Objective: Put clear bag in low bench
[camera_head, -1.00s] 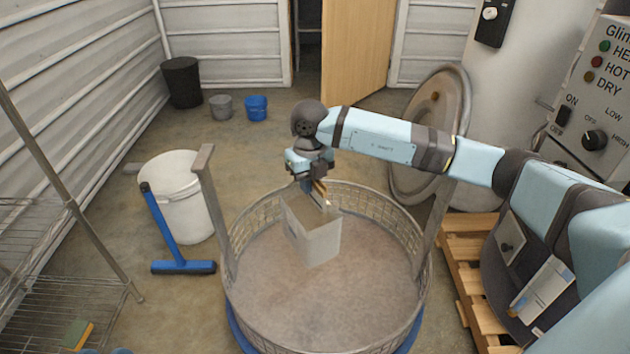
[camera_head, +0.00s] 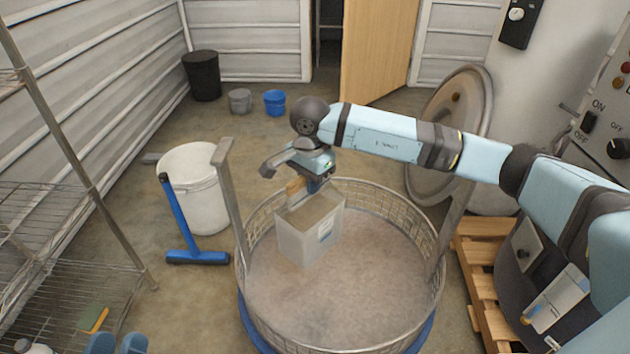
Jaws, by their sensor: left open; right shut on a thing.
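A pale, block-shaped bag with a grey-brown top and a small patch on its side, which looks like the clear bag (camera_head: 310,238), is at the upper left of the round basket. My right gripper (camera_head: 312,187) is shut on its top edge, with the arm reaching in from the right. The bag hangs upright over or inside the basket; I cannot tell whether it touches the basket's floor. Nothing in view is clearly the low bench. My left gripper is not in view.
The round mesh-walled basket (camera_head: 395,205) has upright posts. A white bucket (camera_head: 205,190) and blue squeegee (camera_head: 180,225) stand left of it. Wire shelving (camera_head: 75,270) is at far left, a wooden pallet (camera_head: 482,262) at right.

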